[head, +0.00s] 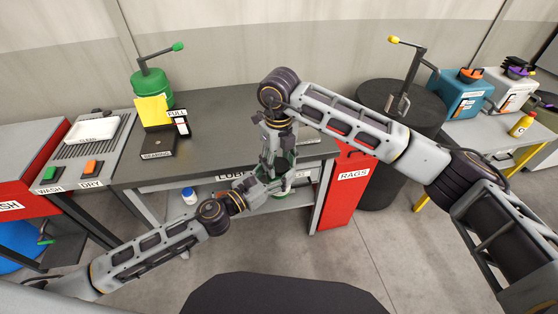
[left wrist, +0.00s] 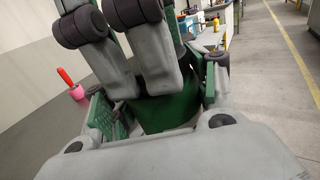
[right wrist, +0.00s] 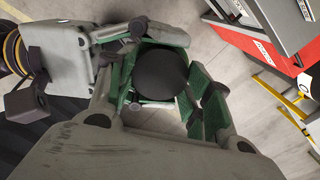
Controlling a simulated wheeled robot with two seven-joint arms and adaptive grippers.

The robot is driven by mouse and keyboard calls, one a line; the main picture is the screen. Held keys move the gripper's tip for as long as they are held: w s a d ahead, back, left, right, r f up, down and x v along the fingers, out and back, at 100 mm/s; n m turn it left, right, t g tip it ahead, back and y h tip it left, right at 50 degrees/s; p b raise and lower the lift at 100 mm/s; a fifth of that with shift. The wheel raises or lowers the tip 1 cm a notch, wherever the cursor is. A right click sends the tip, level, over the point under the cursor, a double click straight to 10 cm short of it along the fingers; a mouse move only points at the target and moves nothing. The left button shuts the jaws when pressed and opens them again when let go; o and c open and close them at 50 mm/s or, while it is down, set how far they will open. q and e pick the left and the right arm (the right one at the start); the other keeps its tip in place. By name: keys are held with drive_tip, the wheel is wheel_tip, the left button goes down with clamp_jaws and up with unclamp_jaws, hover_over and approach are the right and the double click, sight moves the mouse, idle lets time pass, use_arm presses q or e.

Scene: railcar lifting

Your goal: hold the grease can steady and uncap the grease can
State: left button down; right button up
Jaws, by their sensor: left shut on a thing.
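The green grease can (left wrist: 168,115) is between the green-padded fingers of my left gripper (left wrist: 155,110), which is shut on its body. In the head view the can (head: 288,162) is mostly hidden by both grippers, in front of the grey bench. Its round black cap (right wrist: 161,75) shows from above in the right wrist view. My right gripper (right wrist: 160,85) is above the can, its fingers spread on either side of the cap. They look open; contact with the cap cannot be made out. In the head view my left gripper (head: 262,182) comes in from lower left.
A red rags bin (head: 343,185) and black drum (head: 400,105) stand to the right.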

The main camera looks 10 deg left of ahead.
drive_tip(key=shift+d+n, duration=0.1)
drive_tip(key=shift+n, duration=1.6)
drive_tip(key=o, duration=1.1)
drive_tip(key=shift+r, duration=0.1)
drive_tip(key=shift+r, duration=2.2)
